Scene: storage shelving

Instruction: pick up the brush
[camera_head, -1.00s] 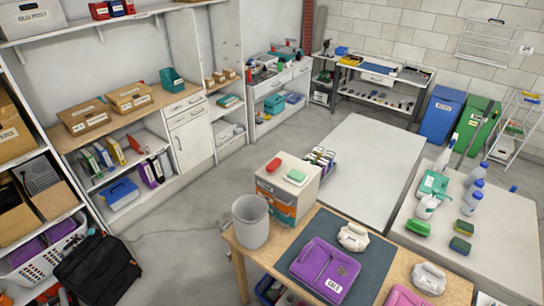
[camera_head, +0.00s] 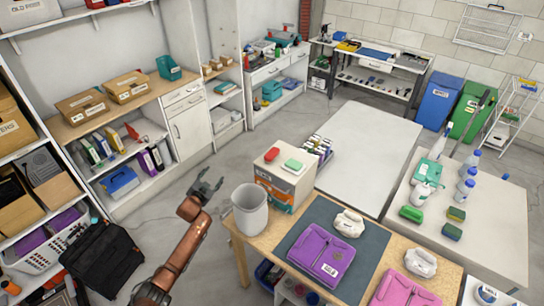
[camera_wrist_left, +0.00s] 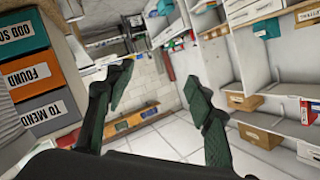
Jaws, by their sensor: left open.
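A green block-shaped item (camera_head: 411,214), which may be the brush, lies near the front left edge of the pale table (camera_head: 500,240) at the right in the head view. It is too small to be sure. My left gripper (camera_head: 209,180) is open and empty in the air, left of the grey bin and far left of that item. Its two dark fingers spread apart in the left wrist view (camera_wrist_left: 158,80), with nothing between them. My right gripper is not in view.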

